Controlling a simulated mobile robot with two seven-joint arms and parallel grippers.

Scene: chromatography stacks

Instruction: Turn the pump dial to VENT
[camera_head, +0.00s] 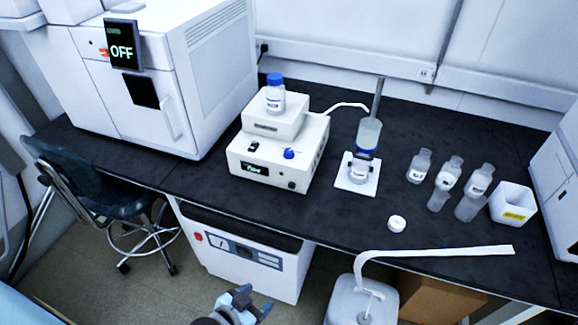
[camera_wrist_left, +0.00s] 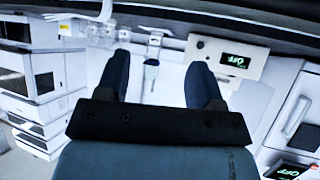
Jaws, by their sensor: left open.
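The pump is a white box (camera_head: 272,165) on the black bench, with a green-lit display (camera_head: 255,169) and a dark round knob (camera_head: 292,185) on its front. A blue dial (camera_head: 289,154) sits on its top face near the front right; its markings are too small to read. My left gripper (camera_head: 253,299) is open and empty, low in front of the bench and well apart from the pump. In the left wrist view, its open fingers (camera_wrist_left: 160,62) show with the pump front (camera_wrist_left: 228,62) inverted beyond them. My right gripper is not in view.
A blue-capped bottle (camera_head: 275,95) stands on the pump's upper box. A filter flask (camera_head: 367,145), several clear bottles (camera_head: 448,175) and a white bin (camera_head: 512,203) stand to the right. A white jug (camera_head: 360,302) with a tube stands in front of the bench.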

